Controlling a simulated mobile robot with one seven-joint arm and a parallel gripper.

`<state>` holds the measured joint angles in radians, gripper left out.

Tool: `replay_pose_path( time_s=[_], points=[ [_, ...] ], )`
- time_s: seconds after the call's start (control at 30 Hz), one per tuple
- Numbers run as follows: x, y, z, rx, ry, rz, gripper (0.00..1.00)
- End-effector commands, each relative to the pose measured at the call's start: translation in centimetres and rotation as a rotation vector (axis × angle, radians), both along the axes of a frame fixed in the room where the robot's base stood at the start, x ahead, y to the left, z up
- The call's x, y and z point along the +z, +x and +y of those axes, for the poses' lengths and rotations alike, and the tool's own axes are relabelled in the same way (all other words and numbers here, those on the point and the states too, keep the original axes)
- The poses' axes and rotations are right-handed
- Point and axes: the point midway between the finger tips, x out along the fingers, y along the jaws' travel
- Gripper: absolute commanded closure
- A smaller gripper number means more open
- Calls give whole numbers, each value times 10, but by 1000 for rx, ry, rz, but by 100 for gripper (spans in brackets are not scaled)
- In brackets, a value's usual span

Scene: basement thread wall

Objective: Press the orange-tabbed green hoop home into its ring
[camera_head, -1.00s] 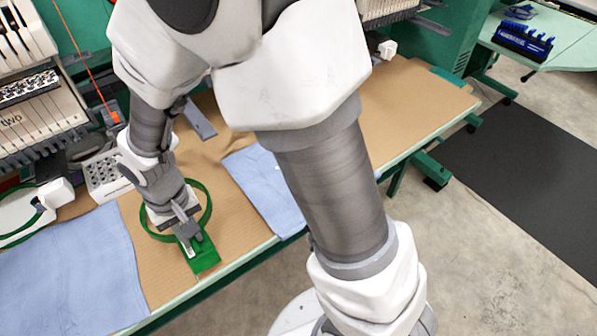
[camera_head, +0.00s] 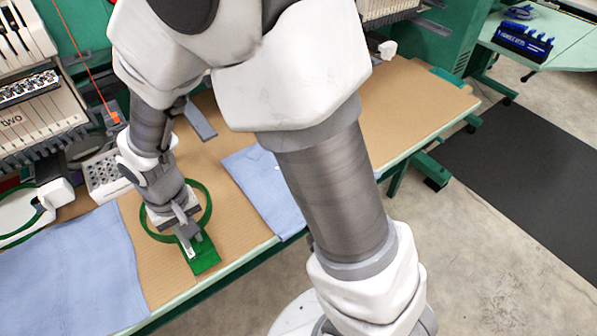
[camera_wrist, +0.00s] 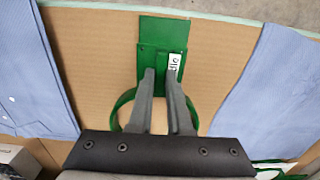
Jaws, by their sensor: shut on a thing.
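A green hoop (camera_head: 209,212) with a flat green plate (camera_head: 207,259) lies over the brown table near its front edge. In the wrist view the same hoop (camera_wrist: 121,101) curves out on both sides of my fingers, and its plate (camera_wrist: 163,28) carries a white label with dark letters. My gripper (camera_wrist: 160,74) points down and is shut on the green block at the base of the plate; the fingers hide part of this grip. It also shows in the head view (camera_head: 191,246). I see no orange tab. I cannot tell whether a separate ring lies under the hoop.
Blue cloths lie to the left (camera_head: 70,270) and right (camera_head: 262,185) of the hoop. A white box with holes (camera_head: 104,176) stands behind. Another green hoop (camera_head: 22,236) is at the machine on the left. The brown table (camera_head: 420,95) is clear at the far right.

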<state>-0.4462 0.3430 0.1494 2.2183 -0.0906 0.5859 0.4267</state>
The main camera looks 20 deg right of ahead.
Motion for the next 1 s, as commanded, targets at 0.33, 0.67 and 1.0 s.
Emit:
replay_pose_path(
  time_s=[0.33, 0.67, 1.0],
  points=[
    [0, 0, 0, 0, 0, -1, 100],
    [12, 1, 0, 0, 1, -2, 100],
    [39, 0, 0, -1, 1, -1, 100]
  ],
)
